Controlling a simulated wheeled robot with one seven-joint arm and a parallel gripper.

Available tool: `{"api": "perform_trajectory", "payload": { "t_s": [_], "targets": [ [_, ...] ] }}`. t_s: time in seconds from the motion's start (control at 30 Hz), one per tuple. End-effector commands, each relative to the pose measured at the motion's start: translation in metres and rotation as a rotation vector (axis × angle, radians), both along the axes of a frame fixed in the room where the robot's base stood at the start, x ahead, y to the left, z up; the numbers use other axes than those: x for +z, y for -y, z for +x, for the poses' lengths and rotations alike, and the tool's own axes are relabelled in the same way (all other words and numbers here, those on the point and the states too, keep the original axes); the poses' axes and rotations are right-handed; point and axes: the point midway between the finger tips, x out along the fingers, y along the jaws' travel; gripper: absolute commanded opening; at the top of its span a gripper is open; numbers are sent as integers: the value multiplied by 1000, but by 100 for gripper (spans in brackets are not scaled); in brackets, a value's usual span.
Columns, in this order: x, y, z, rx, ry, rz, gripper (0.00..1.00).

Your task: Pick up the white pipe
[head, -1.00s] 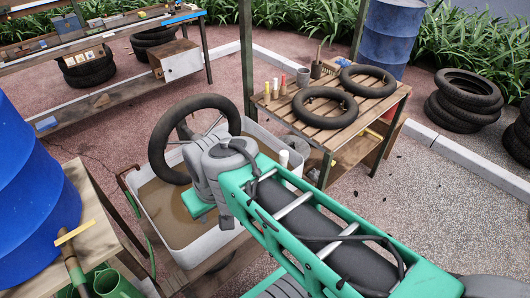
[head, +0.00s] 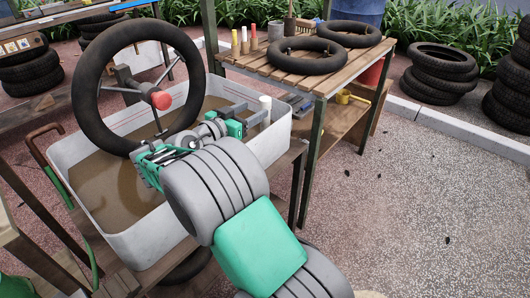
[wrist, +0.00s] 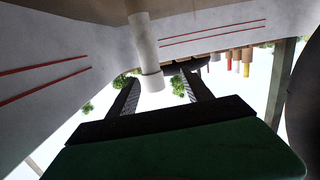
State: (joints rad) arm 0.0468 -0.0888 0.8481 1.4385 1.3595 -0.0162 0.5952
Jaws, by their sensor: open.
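The white pipe (head: 265,102) stands upright at the right corner of the grey tub (head: 150,245), its top near the rim. In the wrist view the pipe (wrist: 147,45) runs down from the top edge, and its end lies between the fingers. My gripper (head: 253,113) is over the tub's right part, level with the pipe. The wrist view shows the two dark fingers of my gripper (wrist: 160,82) apart, one on each side of the pipe's end. Whether either finger touches it I cannot tell. The pipe's lower part is hidden in the head view.
A slatted table (head: 290,72) with inner tubes and bottles is behind on the right. Tyre stacks (head: 433,78) stand further right.

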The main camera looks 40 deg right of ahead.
Motion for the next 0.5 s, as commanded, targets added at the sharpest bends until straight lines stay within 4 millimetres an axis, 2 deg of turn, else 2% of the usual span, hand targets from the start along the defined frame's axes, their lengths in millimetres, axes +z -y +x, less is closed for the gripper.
{"api": "perform_trajectory", "payload": {
  "t_s": [0.03,0.3,0.5],
  "targets": [
    [-14,3,-2,-20,14,-42,58],
    [4,18,-6,-53,28,-113,58],
    [-1,32,-6,-52,30,-109,58]
  ]
}}
